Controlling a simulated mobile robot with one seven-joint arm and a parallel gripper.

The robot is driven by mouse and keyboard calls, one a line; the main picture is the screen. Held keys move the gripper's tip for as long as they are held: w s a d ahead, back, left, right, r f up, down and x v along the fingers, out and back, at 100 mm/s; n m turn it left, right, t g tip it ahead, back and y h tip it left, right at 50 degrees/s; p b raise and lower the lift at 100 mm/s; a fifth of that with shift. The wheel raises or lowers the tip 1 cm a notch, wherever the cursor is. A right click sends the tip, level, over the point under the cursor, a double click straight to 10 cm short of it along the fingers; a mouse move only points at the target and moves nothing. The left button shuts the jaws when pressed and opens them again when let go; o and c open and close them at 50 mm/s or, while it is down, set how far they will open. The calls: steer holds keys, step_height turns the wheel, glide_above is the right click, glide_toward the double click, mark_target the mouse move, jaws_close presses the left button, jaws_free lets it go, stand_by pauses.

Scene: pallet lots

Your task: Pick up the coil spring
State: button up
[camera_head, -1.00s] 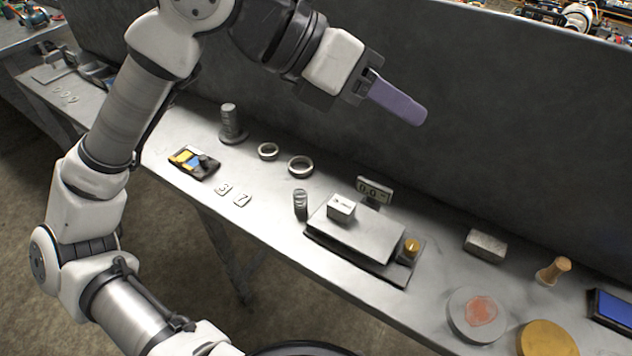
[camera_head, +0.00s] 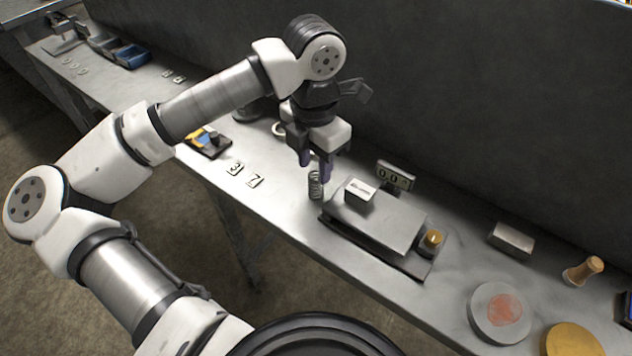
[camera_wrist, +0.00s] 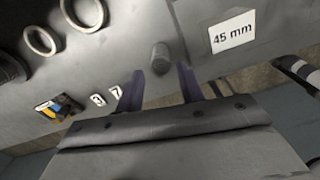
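The coil spring (camera_head: 315,187) stands upright on the grey bench, just left of the low flat platform. In the wrist view the spring (camera_wrist: 160,57) shows end-on as a small grey cylinder, a little beyond the fingertips and in line with the gap between them. My gripper (camera_head: 315,166) points down just above the spring, with its two purple fingers apart. The wrist view also shows the fingers (camera_wrist: 161,82) spread with nothing held between them. Whether the fingertips reach down beside the spring's top is hard to tell.
Number tiles (camera_head: 244,174) and a dark tray (camera_head: 208,143) lie left. Rings (camera_wrist: 88,14) lie nearby. A dark panel backs the bench.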

mark_target(315, 175)
steer(key=shift+f+p, duration=0.55)
steer(key=shift+f, duration=2.2)
steer(key=shift+c, duration=0.5)
steer(key=c, duration=0.7)
steer(key=shift+o, duration=0.2)
steer(key=shift+r, duration=0.1)
